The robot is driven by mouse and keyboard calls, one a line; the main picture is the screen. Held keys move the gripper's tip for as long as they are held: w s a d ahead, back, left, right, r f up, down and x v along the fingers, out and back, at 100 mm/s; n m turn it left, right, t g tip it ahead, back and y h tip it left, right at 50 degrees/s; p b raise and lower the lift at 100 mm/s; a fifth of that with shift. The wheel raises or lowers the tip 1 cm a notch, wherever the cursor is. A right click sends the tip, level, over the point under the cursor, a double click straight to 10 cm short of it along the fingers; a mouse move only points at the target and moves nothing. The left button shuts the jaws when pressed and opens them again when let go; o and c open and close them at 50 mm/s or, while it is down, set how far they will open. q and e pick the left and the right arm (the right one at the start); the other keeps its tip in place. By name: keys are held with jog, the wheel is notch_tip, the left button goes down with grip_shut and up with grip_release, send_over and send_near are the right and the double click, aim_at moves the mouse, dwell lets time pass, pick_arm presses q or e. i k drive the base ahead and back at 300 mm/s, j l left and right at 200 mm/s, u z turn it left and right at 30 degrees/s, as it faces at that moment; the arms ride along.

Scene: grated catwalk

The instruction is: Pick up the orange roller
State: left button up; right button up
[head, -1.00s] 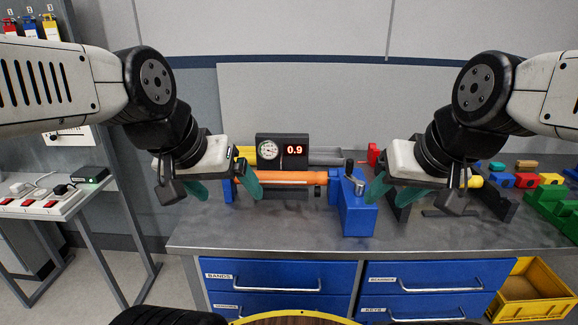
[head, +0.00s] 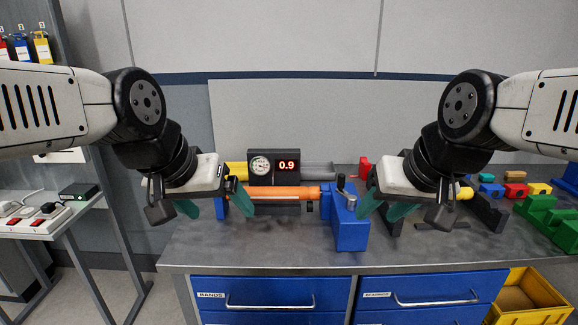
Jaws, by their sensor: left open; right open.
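The orange roller (head: 285,193) lies level on the workbench, in line with a blue clamp block (head: 350,228) at its right end. Its left end is hidden behind my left gripper. My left gripper (head: 220,208) is open, with its green fingers in front of the roller's left end; I cannot tell if they touch it. My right gripper (head: 381,211) is open and empty, just right of the blue block, with its fingers partly overlapping the block's right side in view.
A gauge box (head: 273,167) reading 0.9 stands behind the roller. The grey workbench (head: 270,248) is clear in front, above blue drawers (head: 268,293). Green blocks (head: 546,215) and small coloured parts stand at right. A yellow crate (head: 530,298) is below right.

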aim_at(264, 193)
jog(key=i+l+u, duration=0.35)
jog(key=l+u, duration=0.2)
jog(key=i+l+u, duration=0.25)
jog(key=l, duration=0.2)
jog(key=k+j, duration=0.05)
jog(key=k, duration=0.05)
